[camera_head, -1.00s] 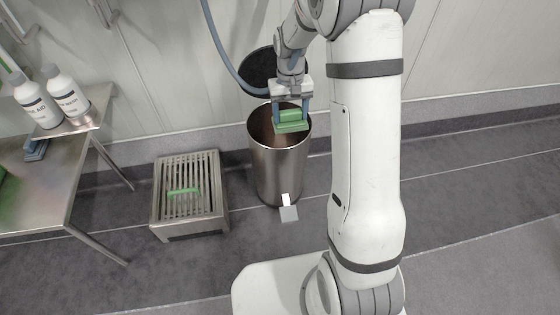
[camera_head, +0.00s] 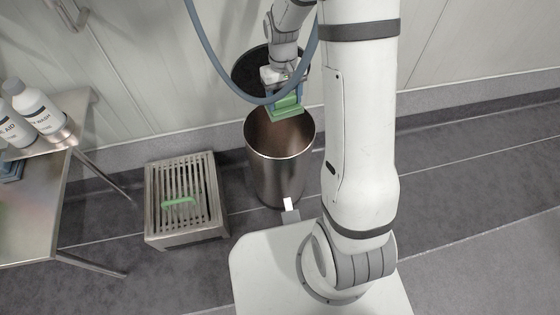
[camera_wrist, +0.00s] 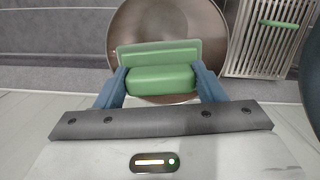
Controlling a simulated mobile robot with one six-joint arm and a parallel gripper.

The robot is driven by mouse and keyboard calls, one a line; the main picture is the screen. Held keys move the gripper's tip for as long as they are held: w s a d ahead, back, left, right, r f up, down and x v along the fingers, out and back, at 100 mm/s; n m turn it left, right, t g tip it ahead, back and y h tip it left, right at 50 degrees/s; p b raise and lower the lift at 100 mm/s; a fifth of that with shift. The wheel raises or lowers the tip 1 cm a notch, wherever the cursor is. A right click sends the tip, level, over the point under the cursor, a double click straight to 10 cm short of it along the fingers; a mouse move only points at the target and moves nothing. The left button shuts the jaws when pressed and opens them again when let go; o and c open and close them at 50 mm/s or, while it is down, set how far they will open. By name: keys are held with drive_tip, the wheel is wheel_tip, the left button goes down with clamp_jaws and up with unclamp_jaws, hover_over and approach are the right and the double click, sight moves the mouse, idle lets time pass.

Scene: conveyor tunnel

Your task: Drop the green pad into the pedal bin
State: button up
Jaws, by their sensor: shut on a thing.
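The green pad (camera_head: 287,108) is held in my gripper (camera_head: 284,97), over the back part of the open mouth of the pedal bin (camera_head: 280,172). In the wrist view the pad (camera_wrist: 160,78) sits between the two blue fingers of my gripper (camera_wrist: 162,82), with a thinner green layer on its far side. The bin (camera_wrist: 165,20) shows beyond it, its round mouth partly hidden by the pad. The bin is a brushed metal cylinder with its dark lid (camera_head: 246,72) raised at the back and a pedal at its foot. No contents show inside.
A steel table (camera_head: 40,225) with white bottles (camera_head: 38,108) stands at far left. The wall is close behind the bin. A blue hose passes in front of my gripper.

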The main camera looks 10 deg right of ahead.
sight(285, 110)
wheel_tip(285, 110, down, 5)
drive_tip(key=b, duration=0.3)
drive_tip(key=shift+f+b, duration=0.1)
drive_tip(key=shift+b, duration=0.3)
drive_tip(key=o, duration=1.1)
drive_tip(key=r+p, duration=0.1)
drive_tip(key=r, duration=0.1)
drive_tip(key=r+p, duration=0.1)
drive_tip(key=r, duration=0.2)
drive_tip(key=w+r+p, duration=0.1)
drive_tip(key=r, duration=0.2)
drive_tip(key=shift+f, duration=0.1)
